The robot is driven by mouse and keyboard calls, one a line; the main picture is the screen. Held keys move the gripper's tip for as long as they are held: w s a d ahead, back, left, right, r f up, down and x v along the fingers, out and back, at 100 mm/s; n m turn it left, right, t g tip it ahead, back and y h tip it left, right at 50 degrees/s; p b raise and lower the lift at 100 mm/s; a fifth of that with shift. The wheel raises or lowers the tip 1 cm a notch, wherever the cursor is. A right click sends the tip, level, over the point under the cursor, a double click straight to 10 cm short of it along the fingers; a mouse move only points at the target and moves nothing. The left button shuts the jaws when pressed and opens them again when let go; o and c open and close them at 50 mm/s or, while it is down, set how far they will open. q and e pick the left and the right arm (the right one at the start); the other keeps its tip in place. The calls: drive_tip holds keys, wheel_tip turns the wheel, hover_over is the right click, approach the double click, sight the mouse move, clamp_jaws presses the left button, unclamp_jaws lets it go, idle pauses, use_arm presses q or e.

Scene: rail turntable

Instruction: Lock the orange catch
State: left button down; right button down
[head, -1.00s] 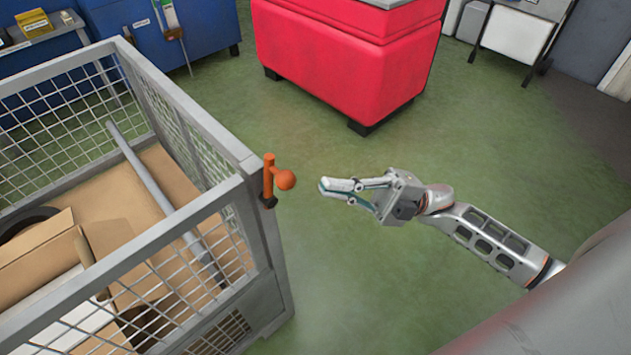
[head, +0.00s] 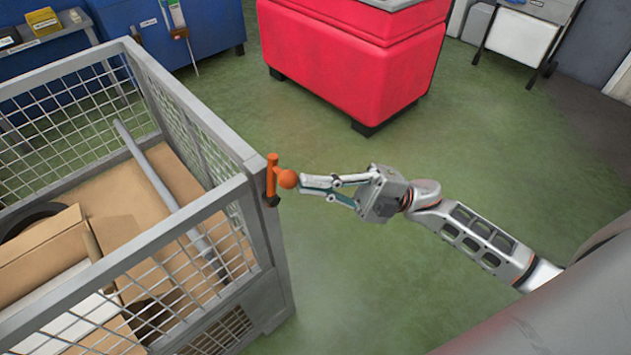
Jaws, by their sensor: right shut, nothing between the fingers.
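The orange catch (head: 272,180) is fixed on the near right corner post of the grey mesh cage (head: 205,215). It has an upright orange bar and a round orange knob (head: 288,179) that sticks out to the right. My right gripper (head: 301,183) is shut and empty, pointing left. Its fingertips are right beside the knob in the picture; I cannot tell whether they touch it. My left gripper is not in view.
The cage holds cardboard boxes (head: 45,250) and a grey pipe (head: 165,185). A red block-shaped unit (head: 345,65) stands at the back, with blue cabinets (head: 160,40) at the back left. The green floor right of the cage is clear.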

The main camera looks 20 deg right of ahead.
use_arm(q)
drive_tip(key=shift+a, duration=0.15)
use_arm(e)
drive_tip(key=shift+a+r+n, duration=0.1)
drive_tip(key=shift+r+n, duration=0.15)
drive_tip(key=shift+n, duration=0.05)
